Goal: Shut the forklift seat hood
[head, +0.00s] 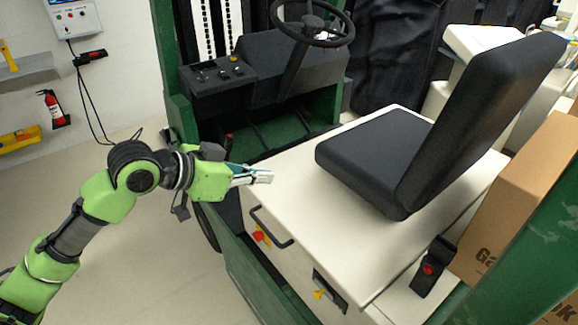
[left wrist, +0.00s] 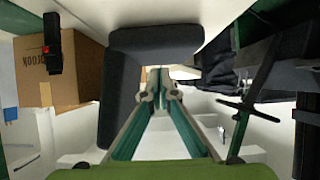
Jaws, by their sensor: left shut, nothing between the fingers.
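The forklift seat hood (head: 345,235) is a cream cover carrying a black seat (head: 375,150) with a tall backrest. It looks roughly level in the head view; I cannot tell whether a gap is left under its edge. A dark bar handle (head: 270,228) sits on its near left side. My left gripper (head: 268,177) is shut and empty, at the hood's front left corner, beyond the handle. Whether its tips touch the hood is unclear. Its fingers converge in the left wrist view (left wrist: 160,92), with the seat (left wrist: 130,80) behind them. My right gripper is not in view.
The steering wheel (head: 312,22) and dark control console (head: 250,70) stand ahead of the seat. A green post (head: 530,250) and a cardboard box (head: 525,195) are at the right. A seat belt buckle (head: 433,268) is beside the hood. Open floor (head: 150,255) lies at left.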

